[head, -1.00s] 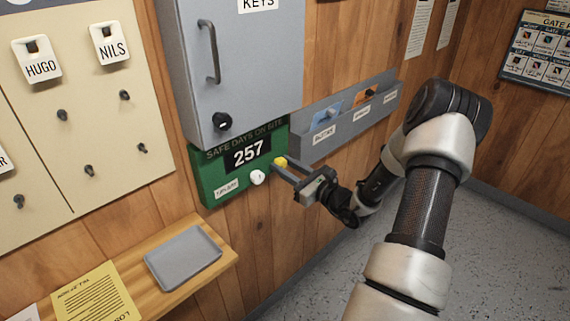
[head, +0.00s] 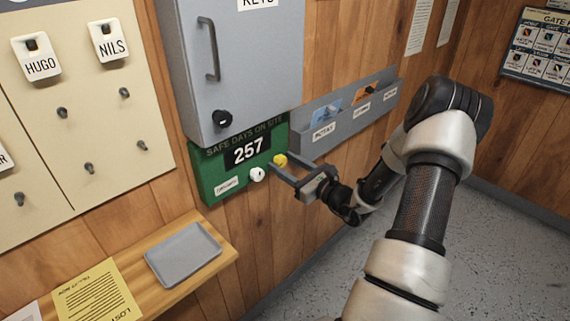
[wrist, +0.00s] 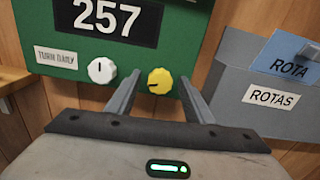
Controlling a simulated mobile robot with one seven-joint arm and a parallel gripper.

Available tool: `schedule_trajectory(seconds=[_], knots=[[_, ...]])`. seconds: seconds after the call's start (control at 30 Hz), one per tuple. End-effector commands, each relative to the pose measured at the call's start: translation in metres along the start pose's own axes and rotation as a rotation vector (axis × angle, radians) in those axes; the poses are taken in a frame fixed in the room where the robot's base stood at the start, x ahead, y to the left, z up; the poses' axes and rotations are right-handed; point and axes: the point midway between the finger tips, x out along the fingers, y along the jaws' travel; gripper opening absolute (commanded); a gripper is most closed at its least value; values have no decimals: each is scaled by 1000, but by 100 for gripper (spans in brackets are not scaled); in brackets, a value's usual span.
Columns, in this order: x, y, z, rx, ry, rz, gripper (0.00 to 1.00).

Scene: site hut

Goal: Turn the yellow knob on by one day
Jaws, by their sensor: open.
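The yellow knob (head: 280,160) sits at the lower right of the green "SAFE DAYS ON SITE" board (head: 207,186), whose display (head: 247,151) reads 257. In the wrist view the yellow knob (wrist: 160,81) has a dark mark pointing left. My gripper (head: 281,164) is open at the board, its fingers on either side of the yellow knob. In the wrist view, gaps show between the knob and both fingers (wrist: 158,80). How deep the fingertips reach around it I cannot tell.
A white knob (wrist: 102,70) is just left of the left finger, beside a "TURN DAILY" label (wrist: 57,59). A grey rack (head: 345,127) with cards is close on the right. A grey key cabinet (head: 240,75) hangs above, and a shelf with a grey tray (head: 183,255) lies below left.

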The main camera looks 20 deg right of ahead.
Motion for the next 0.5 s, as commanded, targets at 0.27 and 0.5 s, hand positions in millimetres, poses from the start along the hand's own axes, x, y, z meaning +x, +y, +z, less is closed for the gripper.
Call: schedule_trajectory(seconds=[0.27,0.5], knots=[[-49,-2,0,0,2,-5,48],[-109,-2,0,1,3,-6,48]])
